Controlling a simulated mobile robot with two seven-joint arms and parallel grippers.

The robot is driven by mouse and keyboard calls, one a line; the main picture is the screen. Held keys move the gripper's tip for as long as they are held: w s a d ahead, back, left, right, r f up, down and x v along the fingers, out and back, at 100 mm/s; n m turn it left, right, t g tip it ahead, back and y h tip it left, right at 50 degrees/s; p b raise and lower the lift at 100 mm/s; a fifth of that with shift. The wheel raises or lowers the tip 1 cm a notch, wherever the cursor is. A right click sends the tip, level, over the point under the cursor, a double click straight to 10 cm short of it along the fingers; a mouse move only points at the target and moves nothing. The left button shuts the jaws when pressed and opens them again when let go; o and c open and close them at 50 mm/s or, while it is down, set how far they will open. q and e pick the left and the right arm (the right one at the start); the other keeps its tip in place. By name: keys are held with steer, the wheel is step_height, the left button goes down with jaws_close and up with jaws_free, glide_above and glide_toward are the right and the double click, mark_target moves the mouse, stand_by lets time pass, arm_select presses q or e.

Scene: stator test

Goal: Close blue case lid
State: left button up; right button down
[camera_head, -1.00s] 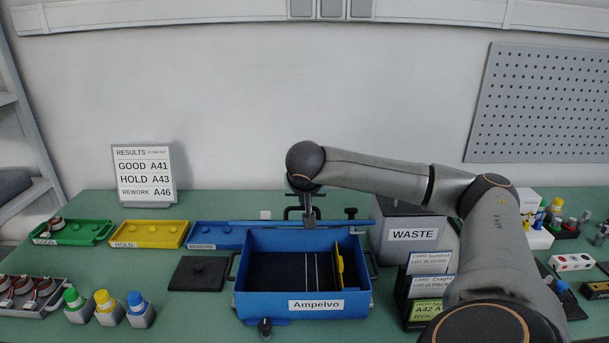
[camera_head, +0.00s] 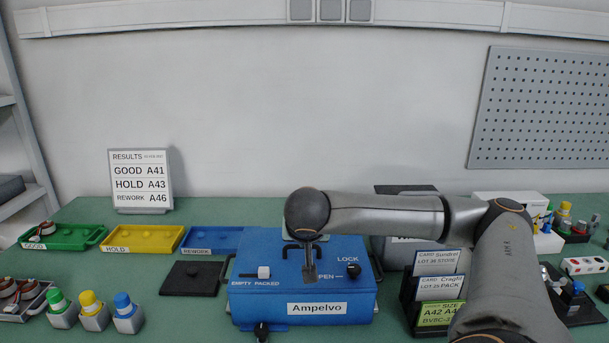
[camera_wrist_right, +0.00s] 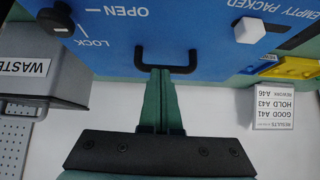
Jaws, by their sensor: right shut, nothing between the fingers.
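The blue case (camera_head: 306,308), labelled "Ampelvo", stands on the green bench in the head view. Its lid (camera_head: 328,290) lies down over the box, and the inside is hidden. The lid carries a black handle, a white slider by EMPTY/PACKED and a black knob (camera_head: 353,270) by LOCK/OPEN. My right gripper (camera_head: 309,280) points down over the middle of the lid. In the right wrist view its shut, empty fingers (camera_wrist_right: 161,74) are at the black handle (camera_wrist_right: 166,60); I cannot tell whether they touch it. My left gripper is not in view.
The WASTE bin (camera_wrist_right: 40,75) and a rack of cards (camera_head: 437,290) stand right of the case. Green (camera_head: 62,238), yellow (camera_head: 145,240) and blue (camera_head: 212,242) trays sit behind left.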

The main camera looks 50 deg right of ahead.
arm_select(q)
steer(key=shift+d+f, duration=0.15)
arm_select(e)
steer(key=shift+s+a+f, duration=0.15)
steer(key=shift+a+f, duration=0.05)
steer(key=shift+f, duration=0.3)
steer(key=shift+s+a+f, duration=0.15)
steer(key=shift+a+f, duration=0.05)
steer(key=shift+f, duration=0.3)
steer(key=r+p, duration=0.2)
steer(key=r, duration=0.1)
steer(key=r+p, duration=0.1)
steer(key=r, duration=0.1)
steer(key=shift+w+d+r, duration=0.2)
steer(key=shift+w+d, duration=0.1)
steer(key=s+a, duration=0.1)
steer(key=s+a+f+b, duration=0.1)
steer(key=a, duration=0.1)
steer(key=shift+s+a, duration=0.1)
steer(key=shift+s, duration=0.05)
arm_select(q)
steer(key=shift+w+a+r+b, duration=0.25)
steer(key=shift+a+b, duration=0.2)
steer(key=shift+b, duration=0.25)
arm_select(e)
steer(key=shift+s+a+f, duration=0.15)
steer(key=shift+s+a, duration=1.65)
steer(key=shift+a, duration=0.3)
